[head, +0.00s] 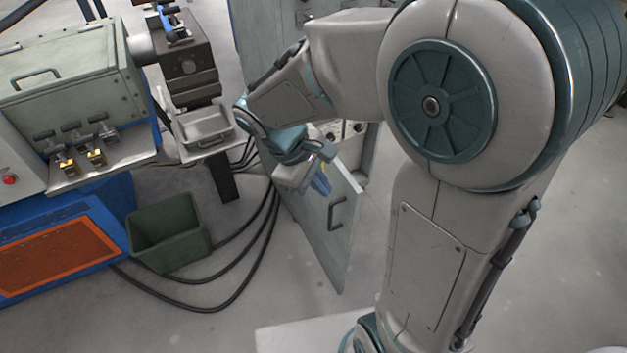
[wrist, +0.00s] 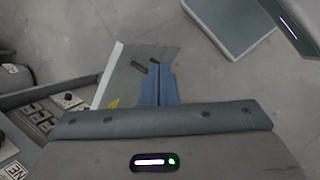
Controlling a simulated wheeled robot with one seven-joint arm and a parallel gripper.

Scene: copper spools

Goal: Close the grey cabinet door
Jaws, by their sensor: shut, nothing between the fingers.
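The grey cabinet door (head: 322,232) stands open in the head view, swung out from the grey cabinet (head: 262,40), with a dark handle (head: 337,213) on its face. My gripper (head: 321,182) is at the upper part of the door, with its blue fingers shut and empty. In the wrist view the fingers (wrist: 158,84) overlap the door panel (wrist: 128,76); I cannot tell whether they touch it. My arm hides much of the cabinet front. Part of the cabinet inside shows behind the gripper.
A grey-green machine (head: 75,75) on a blue base stands at the left, with a metal tray (head: 203,128) jutting out. A green bin (head: 168,235) and black cables (head: 235,290) lie on the floor left of the door. The floor in front of the door is clear.

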